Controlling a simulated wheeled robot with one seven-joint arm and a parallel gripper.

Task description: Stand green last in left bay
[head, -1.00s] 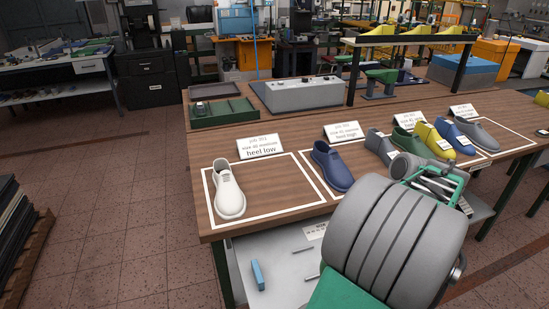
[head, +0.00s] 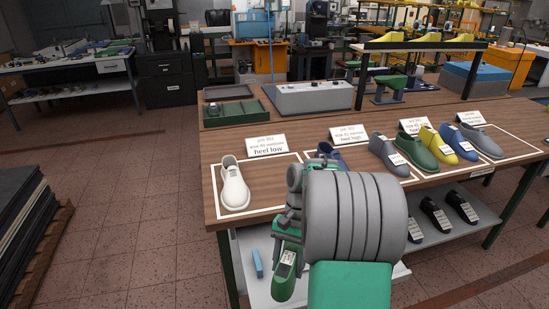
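A green last (head: 286,272) with a white label hangs toe-down from my gripper (head: 288,232), in front of the bench's front edge. My gripper looks shut on its top; the fingertips are partly hidden by my own wrist. The left bay (head: 262,210) is a white outlined area on the bench, with a "heel low" card (head: 267,145) behind it. A white last (head: 234,185) stands in its left part; the right part is bare wood. A second green last (head: 414,152) stands in the row on the right.
A blue last (head: 330,152) stands in the middle bay, partly hidden by my arm. Grey (head: 388,155), yellow (head: 436,145) and blue (head: 459,143) lasts stand to the right. The lower shelf holds dark lasts (head: 435,212) and a blue block (head: 257,263).

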